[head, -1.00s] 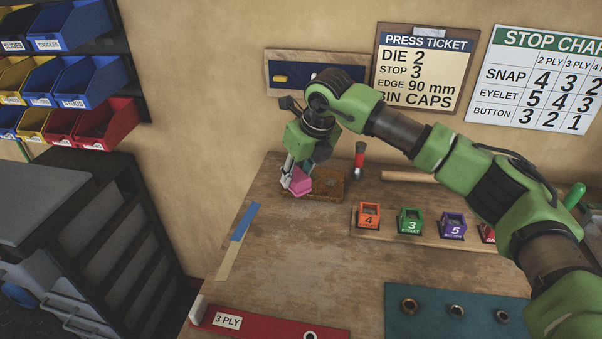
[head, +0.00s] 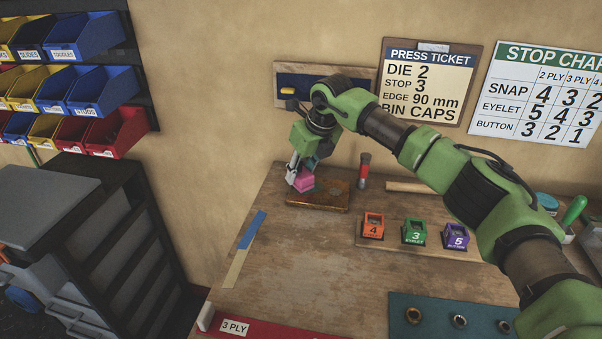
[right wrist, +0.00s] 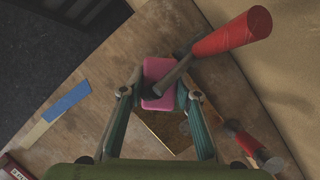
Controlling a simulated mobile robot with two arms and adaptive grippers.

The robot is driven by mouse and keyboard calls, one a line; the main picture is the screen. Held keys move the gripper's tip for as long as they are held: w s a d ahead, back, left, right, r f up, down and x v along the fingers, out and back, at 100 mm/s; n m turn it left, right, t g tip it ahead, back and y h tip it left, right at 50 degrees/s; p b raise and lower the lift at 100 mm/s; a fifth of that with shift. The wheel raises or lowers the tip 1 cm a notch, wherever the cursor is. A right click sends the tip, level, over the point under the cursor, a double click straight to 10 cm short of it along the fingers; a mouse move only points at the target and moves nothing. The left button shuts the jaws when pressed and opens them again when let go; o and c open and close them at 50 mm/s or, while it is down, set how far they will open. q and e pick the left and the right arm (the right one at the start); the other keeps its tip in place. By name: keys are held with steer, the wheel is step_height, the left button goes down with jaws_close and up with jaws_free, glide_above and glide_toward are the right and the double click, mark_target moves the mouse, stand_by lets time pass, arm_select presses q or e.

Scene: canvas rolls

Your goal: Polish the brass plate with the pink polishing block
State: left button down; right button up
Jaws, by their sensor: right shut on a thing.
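The brass plate (head: 330,200) lies on a wooden base at the back left of the workbench in the head view. My right gripper (head: 302,172) points down over its left and back part. It is shut on the pink polishing block (head: 305,184). The right wrist view shows the pink block (right wrist: 157,70) between my right fingertips (right wrist: 160,94). The brass plate (right wrist: 165,130) is partly hidden there by the block and fingers. I cannot tell for sure whether the block touches the plate. My left gripper is not in view.
A red-handled tool (head: 364,170) stands just right of the plate. Orange (head: 373,226), green (head: 414,233) and purple (head: 455,237) numbered blocks sit on a board further right. A teal mat (head: 440,310) holds rings. The bench middle is clear.

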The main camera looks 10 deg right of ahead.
mark_target(308, 177)
steer(key=shift+w+d+r, duration=0.2)
steer(key=shift+w+d, duration=0.45)
steer(key=shift+d, duration=0.35)
steer(key=shift+r, duration=0.15)
steer(key=shift+s+a+f, duration=0.3)
steer(key=shift+s+f, duration=0.1)
steer(key=shift+s, duration=1.15)
steer(key=shift+s+a+f+b, duration=0.1)
steer(key=shift+s+b, duration=0.4)
steer(key=shift+s, duration=0.1)
steer(key=shift+s+a, duration=0.45)
steer(key=shift+s, duration=0.25)
steer(key=shift+s+a+b, duration=0.3)
steer(key=shift+s+a, duration=0.05)
steer(key=shift+s, duration=0.1)
